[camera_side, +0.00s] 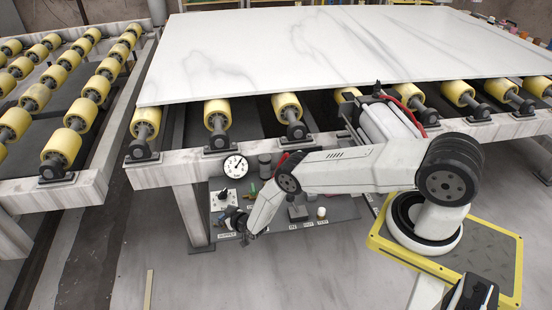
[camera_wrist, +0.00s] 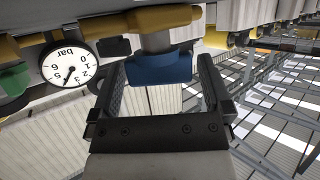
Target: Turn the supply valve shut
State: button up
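A blue valve handle (camera_wrist: 160,69) sits on a pale stem below a yellow pipe in the wrist view. My gripper (camera_wrist: 160,72) is open, with one dark finger on each side of the handle near the fingertips. I cannot tell whether either finger touches it. In the side view my gripper (camera_side: 238,222) points down at the left end of the low valve panel (camera_side: 342,208), by a small label (camera_side: 227,235) that seems to read SUPPLY. The handle is hidden there behind my gripper. A round white gauge marked bar (camera_wrist: 70,63) is left of the handle; it also shows in the side view (camera_side: 236,166).
A white stone slab (camera_side: 330,45) lies on a frame with yellow rollers (camera_side: 217,114) above the panel. A green part (camera_wrist: 14,80) is left of the gauge in the wrist view. Other small fittings stand right of my gripper. The floor in front is mostly clear.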

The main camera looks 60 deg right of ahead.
jog(key=shift+s, duration=0.25)
jog(key=shift+v, duration=3.65)
jog(key=shift+a, duration=0.1)
jog(key=shift+s, duration=0.5)
jog(key=shift+w, duration=0.2)
jog(key=shift+x, duration=3.6)
jog(key=shift+w, duration=0.1)
